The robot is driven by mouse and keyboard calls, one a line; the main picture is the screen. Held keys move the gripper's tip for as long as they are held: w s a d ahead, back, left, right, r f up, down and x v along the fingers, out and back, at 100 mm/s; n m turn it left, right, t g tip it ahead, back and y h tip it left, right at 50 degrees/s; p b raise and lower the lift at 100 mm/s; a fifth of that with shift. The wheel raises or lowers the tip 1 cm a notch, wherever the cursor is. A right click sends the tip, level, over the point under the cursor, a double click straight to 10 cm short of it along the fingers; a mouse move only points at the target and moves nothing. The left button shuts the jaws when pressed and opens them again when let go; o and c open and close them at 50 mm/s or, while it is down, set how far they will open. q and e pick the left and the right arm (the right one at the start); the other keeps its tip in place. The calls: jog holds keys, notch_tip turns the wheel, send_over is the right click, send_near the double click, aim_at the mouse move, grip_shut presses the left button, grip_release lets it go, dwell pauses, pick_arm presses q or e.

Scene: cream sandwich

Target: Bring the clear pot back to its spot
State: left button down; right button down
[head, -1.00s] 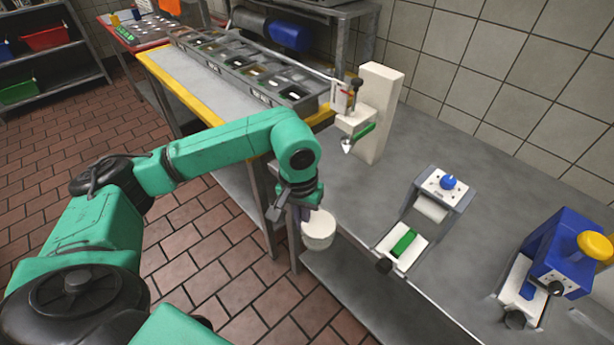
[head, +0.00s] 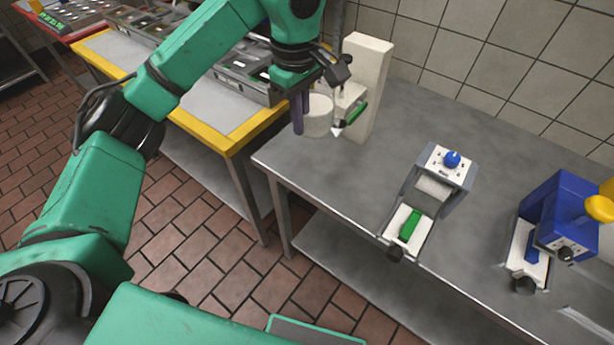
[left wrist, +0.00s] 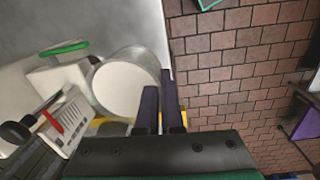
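The clear pot (head: 318,118), with white contents, is at the left end of the grey counter (head: 390,160), just left of the white dispenser stand (head: 366,85) with its green lever. My left gripper (head: 298,113) is at the pot's left side. Its purple fingers are close together and hold the pot at its side; the exact grip is hidden. In the left wrist view the pot (left wrist: 125,88) lies against the left finger of my left gripper (left wrist: 160,108) and looks upright. I cannot tell whether its base touches anything. My right gripper is not in view.
A yellow-edged table (head: 200,95) with grey bins adjoins the counter on the left. A grey device with a blue knob (head: 440,170) and a blue machine (head: 560,220) stand to the right. The counter between the stand and grey device is clear.

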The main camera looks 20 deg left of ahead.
aim_at(302, 186)
pick_arm(q)
notch_tip(302, 186, down, 18)
jog(key=p, duration=0.3)
jog(key=shift+w+a+p, duration=0.1)
jog(key=shift+a+p, duration=0.05)
jog(key=shift+p, duration=0.2)
jog(key=shift+f, duration=0.15)
jog(key=c, duration=1.1)
grip_release()
jog(key=shift+r, duration=0.35)
jog(key=r+b, duration=0.1)
jog(key=r, duration=0.3)
jog(key=r+b, duration=0.1)
jog(key=r, duration=0.2)
jog(key=r+b, duration=0.1)
jog(key=r, duration=0.3)
jog(key=shift+s+a+r+b, duration=0.1)
jog(key=shift+s+r+b, duration=0.2)
jog(key=shift+r+b, duration=0.05)
